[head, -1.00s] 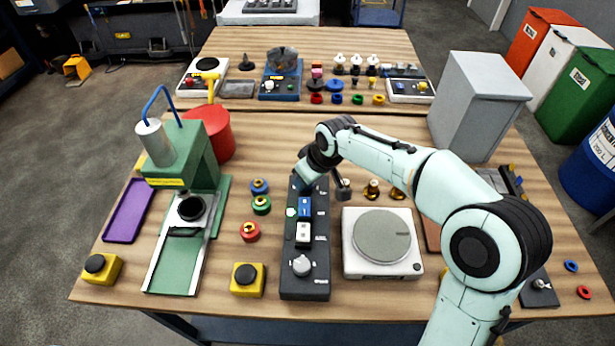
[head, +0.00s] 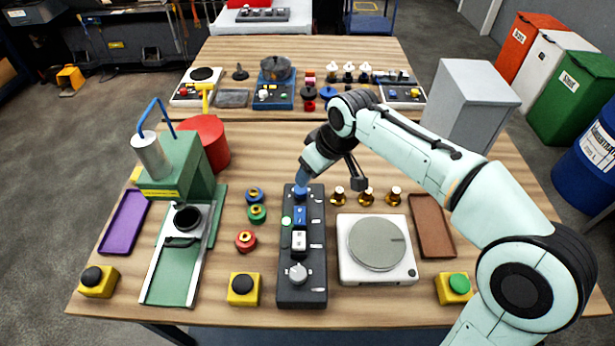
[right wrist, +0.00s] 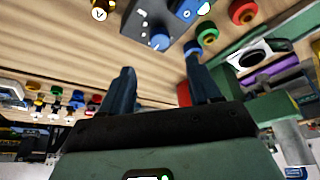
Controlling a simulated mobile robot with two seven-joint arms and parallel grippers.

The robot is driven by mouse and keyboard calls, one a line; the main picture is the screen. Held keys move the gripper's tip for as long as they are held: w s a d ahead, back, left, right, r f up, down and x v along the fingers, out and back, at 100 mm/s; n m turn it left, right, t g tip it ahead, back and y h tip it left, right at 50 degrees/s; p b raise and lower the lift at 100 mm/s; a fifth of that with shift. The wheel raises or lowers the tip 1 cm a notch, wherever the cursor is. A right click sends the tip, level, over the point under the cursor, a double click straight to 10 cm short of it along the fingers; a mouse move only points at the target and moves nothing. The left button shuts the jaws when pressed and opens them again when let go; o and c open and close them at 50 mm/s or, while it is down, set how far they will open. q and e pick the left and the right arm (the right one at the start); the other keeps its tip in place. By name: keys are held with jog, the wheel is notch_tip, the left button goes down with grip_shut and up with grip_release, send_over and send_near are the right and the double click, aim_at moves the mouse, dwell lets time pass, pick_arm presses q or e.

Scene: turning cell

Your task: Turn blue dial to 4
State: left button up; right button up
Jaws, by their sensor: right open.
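The blue dial (right wrist: 160,41) sits near the far end of a dark control box (head: 290,270). The dial's number setting is too small to read. The box also has a blue switch (head: 299,215), a white switch (head: 299,240), a green light (head: 286,221) and a grey knob (head: 298,274). My left gripper is not in view.
Blue, green and red rings (head: 245,240) lie left of the box, beside a green press (head: 180,170). A white scale (head: 378,250) and several brass parts (head: 366,196) stand right of it. Yellow button boxes (head: 244,289) line the front edge.

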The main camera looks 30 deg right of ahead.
jog(key=shift+v, duration=1.6)
jog(key=shift+f, duration=0.15)
